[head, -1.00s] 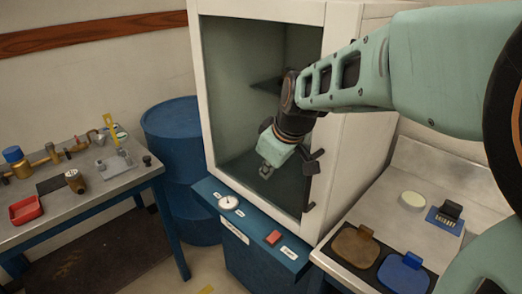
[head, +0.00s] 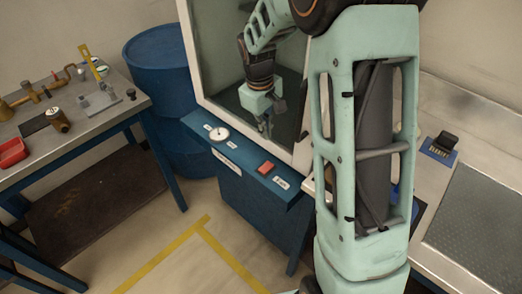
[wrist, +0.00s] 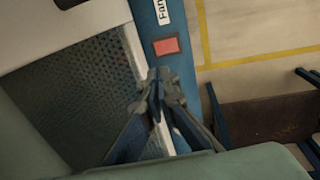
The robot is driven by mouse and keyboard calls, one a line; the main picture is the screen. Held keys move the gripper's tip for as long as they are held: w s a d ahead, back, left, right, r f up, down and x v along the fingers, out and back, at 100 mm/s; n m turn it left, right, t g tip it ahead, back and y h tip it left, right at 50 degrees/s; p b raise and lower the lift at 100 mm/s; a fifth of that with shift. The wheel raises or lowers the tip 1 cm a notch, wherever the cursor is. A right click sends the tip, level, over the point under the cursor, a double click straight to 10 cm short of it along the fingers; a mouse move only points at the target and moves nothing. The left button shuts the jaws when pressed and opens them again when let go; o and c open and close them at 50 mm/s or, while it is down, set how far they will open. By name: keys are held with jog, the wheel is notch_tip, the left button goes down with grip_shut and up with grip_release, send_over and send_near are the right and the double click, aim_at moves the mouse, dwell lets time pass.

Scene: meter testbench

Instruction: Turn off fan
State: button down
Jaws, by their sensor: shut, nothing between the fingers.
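A red rectangular switch (head: 266,168) sits on the blue ledge (head: 240,157) in front of the white cabinet. It also shows in the wrist view as a red rectangle (wrist: 165,46), beside a white label reading "Fan" (wrist: 161,10). A round white dial (head: 219,133) is farther left on the ledge. My gripper (head: 266,132) is shut and empty, pointing down by the cabinet opening behind the ledge. In the wrist view its fingertips (wrist: 159,76) appear just below the switch, with a gap between them in the picture. I cannot tell whether the switch is pressed.
The cabinet's white frame (head: 208,85) stands close around my gripper. A blue drum (head: 160,70) is behind the ledge at left. A metal bench (head: 105,120) with fittings stands at far left. My arm covers part of the right bench. Yellow-lined floor (head: 165,262) in front is clear.

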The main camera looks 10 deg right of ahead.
aim_at(269, 165)
jog(key=shift+f, duration=0.3)
jog(key=f, duration=0.4)
jog(key=d+f, duration=0.1)
jog(key=f, duration=0.4)
jog(key=w+f, duration=0.1)
jog(key=f, duration=0.3)
jog(key=shift+d+f, duration=0.25)
jog(key=shift+f, duration=0.2)
jog(key=shift+w+d+f+b, duration=0.15)
jog(key=shift+f+b, duration=0.2)
jog(key=shift+f, duration=0.15)
jog(key=shift+r, duration=0.15)
